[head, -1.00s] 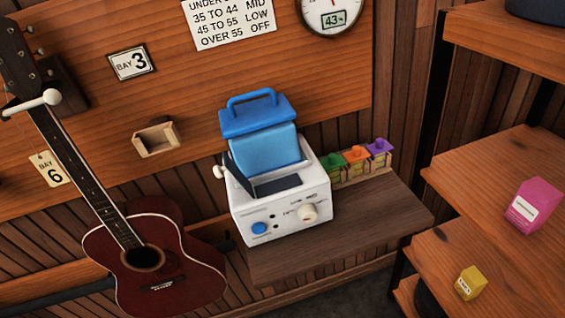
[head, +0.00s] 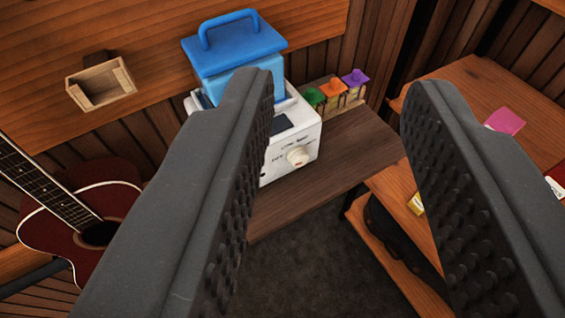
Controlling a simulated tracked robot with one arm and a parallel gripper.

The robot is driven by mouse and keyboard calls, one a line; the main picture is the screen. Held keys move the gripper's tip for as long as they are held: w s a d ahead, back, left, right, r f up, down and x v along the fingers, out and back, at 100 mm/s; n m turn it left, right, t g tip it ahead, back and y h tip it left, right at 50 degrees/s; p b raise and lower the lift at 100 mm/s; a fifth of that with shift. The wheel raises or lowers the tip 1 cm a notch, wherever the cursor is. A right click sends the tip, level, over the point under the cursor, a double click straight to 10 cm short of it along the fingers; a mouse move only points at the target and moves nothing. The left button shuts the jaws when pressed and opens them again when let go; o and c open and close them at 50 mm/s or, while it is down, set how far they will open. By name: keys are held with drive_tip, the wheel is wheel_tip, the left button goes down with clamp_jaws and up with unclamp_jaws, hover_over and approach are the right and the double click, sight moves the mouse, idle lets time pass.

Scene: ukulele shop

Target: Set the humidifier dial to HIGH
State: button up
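The white humidifier (head: 308,132) with its blue water tank (head: 240,45) and handle stands on a dark wooden shelf. Its cream dial (head: 297,157) is on the front face at the right, with small lettering around it too small to read. My gripper (head: 340,95) is open and empty, its two dark padded fingers wide apart in the foreground. The left finger covers the left part of the humidifier's front, including the blue button. The dial shows between the fingers, beyond them and nearer the left one, not touched.
Green, orange and purple-topped small items (head: 334,90) stand right of the humidifier. A dark red ukulele (head: 110,195) hangs at left, below a small wooden box (head: 100,84) on the wall. Wooden shelves (head: 470,75) at right hold a pink box (head: 505,121).

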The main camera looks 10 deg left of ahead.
drive_tip(key=o, duration=0.4)
drive_tip(key=shift+o, duration=0.4)
drive_tip(key=shift+w+d, duration=0.15)
drive_tip(key=shift+w, duration=0.2)
drive_tip(key=w+d+f+n+t+p, duration=0.1)
drive_tip(key=w+d+f+n, duration=0.25)
drive_tip(key=w, duration=0.25)
drive_tip(key=w+d+f+n+t+h+p, duration=0.1)
drive_tip(key=w+d+f+n+t, duration=0.1)
drive_tip(key=w+f+n, duration=0.4)
drive_tip(key=w+d+f+n+t+p, duration=0.1)
drive_tip(key=w+d+n, duration=0.2)
drive_tip(key=w, duration=0.4)
drive_tip(key=n+g+y+p, duration=0.3)
drive_tip(key=n+g+y, duration=0.2)
drive_tip(key=n+y, duration=0.75)
approach(302, 163)
drive_tip(key=shift+h, duration=0.45)
drive_tip(key=x, duration=0.4)
drive_tip(key=b+x, duration=0.1)
drive_tip(key=x, duration=0.4)
drive_tip(key=shift+w+a+r, duration=0.1)
drive_tip(key=shift+a+r, duration=0.15)
